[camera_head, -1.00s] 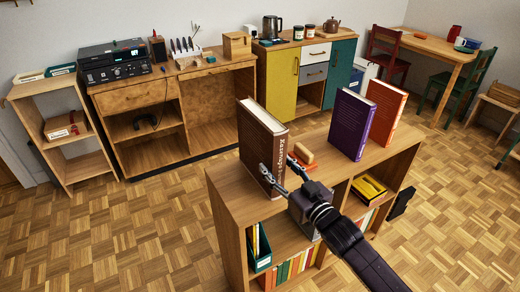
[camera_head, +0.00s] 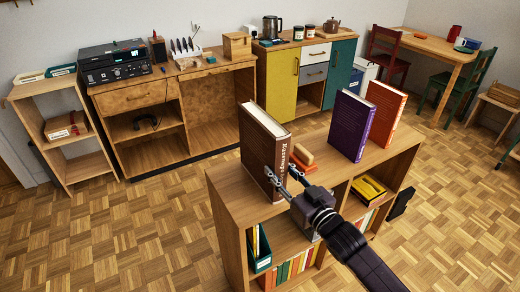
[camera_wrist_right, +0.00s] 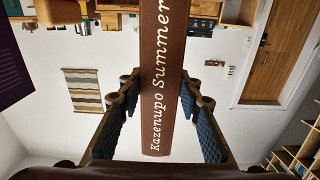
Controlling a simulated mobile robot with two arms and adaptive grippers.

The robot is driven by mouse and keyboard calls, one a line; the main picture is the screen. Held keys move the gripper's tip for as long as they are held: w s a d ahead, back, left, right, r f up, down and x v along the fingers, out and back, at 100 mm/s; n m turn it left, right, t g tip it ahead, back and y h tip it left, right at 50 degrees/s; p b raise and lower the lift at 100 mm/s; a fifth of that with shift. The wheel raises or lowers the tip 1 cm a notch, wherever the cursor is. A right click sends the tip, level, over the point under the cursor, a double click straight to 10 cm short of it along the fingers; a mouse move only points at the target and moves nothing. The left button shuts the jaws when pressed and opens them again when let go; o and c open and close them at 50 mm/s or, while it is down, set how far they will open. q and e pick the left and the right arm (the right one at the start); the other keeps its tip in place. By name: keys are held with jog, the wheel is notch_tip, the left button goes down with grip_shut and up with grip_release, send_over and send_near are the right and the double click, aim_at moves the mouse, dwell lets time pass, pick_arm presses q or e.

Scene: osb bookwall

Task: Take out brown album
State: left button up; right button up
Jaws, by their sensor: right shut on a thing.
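The brown album (camera_head: 262,143) stands upright on top of the low wooden bookcase (camera_head: 228,200), near its left end. My right gripper (camera_head: 281,178) reaches in from the lower right and is shut on the album's spine edge. In the right wrist view the brown spine (camera_wrist_right: 163,75), lettered "Kazenupo Summer", sits between the two dark padded fingers (camera_wrist_right: 163,120). In the head view I cannot tell whether the album's base touches the bookcase top. My left gripper is not in view.
A purple book (camera_head: 350,125) and an orange book (camera_head: 384,113) stand upright to the right on the bookcase top. A small wooden-handled object (camera_head: 303,155) lies just right of the album. Parquet floor is clear left of the bookcase.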

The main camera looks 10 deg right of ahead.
jog(key=shift+s+d+r+p, duration=0.15)
jog(key=shift+s+d+p, duration=0.1)
jog(key=shift+s, duration=0.2)
jog(key=shift+s+d+r+p, duration=0.1)
jog(key=shift+s+p, duration=0.1)
jog(key=shift+s, duration=0.25)
jog(key=o, duration=1.4)
jog(key=shift+s+f, duration=0.1)
jog(key=shift+f, duration=0.5)
jog(key=shift+c, duration=0.3)
jog(key=shift+r, duration=0.15)
jog(key=shift+r, duration=0.1)
jog(key=shift+x, duration=1.05)
jog(key=shift+r, duration=0.1)
jog(key=shift+c, duration=0.3)
